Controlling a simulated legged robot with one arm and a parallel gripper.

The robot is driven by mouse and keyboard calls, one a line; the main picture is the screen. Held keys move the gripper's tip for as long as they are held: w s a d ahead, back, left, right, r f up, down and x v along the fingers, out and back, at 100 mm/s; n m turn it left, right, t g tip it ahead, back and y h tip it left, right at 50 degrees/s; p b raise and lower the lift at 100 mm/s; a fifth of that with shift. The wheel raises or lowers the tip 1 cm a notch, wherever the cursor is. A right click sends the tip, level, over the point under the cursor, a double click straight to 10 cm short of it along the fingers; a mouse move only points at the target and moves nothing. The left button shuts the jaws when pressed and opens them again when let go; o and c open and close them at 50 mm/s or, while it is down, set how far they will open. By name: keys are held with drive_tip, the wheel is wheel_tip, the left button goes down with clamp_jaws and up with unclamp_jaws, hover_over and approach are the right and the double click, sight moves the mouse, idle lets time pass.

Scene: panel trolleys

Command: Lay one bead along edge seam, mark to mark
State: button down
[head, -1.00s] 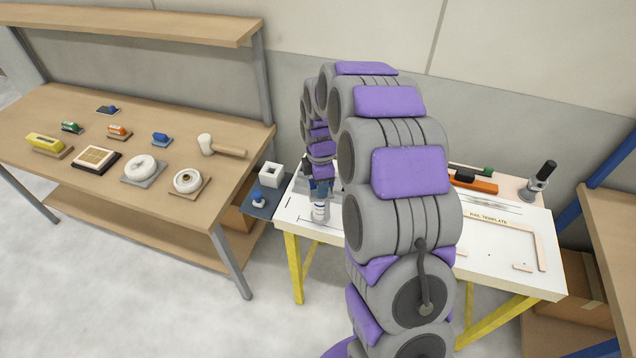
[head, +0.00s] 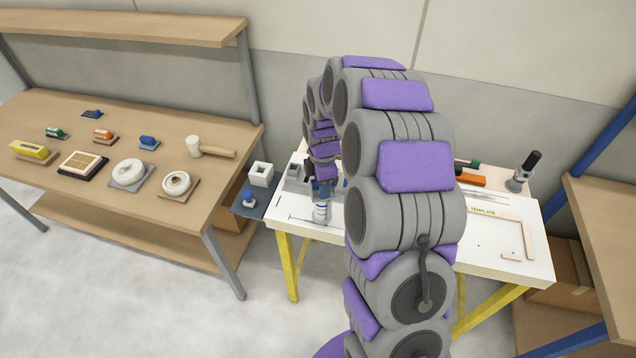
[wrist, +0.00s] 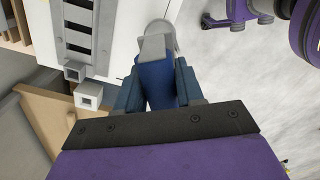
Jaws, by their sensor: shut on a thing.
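My gripper (head: 321,188) is shut on a blue and white applicator (head: 320,211) and holds it roughly upright over the front left part of the white worktable (head: 538,262). In the wrist view, the blue body of the applicator (wrist: 157,84) sits between my blue fingers (wrist: 153,88), with a grey block and a pale round end beyond. A thin dark seam line (head: 302,218) runs near the table's front edge, with a short mark at its left end. The applicator's lower end is at this line; I cannot tell whether it touches. My arm hides the line's right part.
A wooden bench (head: 60,125) with several tools and a mallet (head: 210,149) stands left. A black-handled tool (head: 524,170) stands at the right back.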

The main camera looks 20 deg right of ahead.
drive_tip(key=shift+s+f, duration=0.1)
drive_tip(key=shift+s+d, duration=0.5)
drive_tip(key=shift+d, duration=0.2)
drive_tip(key=shift+s+d, duration=0.5)
drive_tip(key=shift+d, duration=0.3)
drive_tip(key=s+d, duration=0.1)
drive_tip(key=d+p, duration=0.1)
drive_tip(key=d, duration=0.1)
drive_tip(key=shift+s, duration=0.5)
idle(0.4)
drive_tip(key=shift+s+d, duration=0.95)
drive_tip(key=shift+d, duration=0.2)
drive_tip(key=shift+s+d+p, duration=0.1)
drive_tip(key=shift+d+p, duration=0.05)
drive_tip(key=shift+p, duration=0.15)
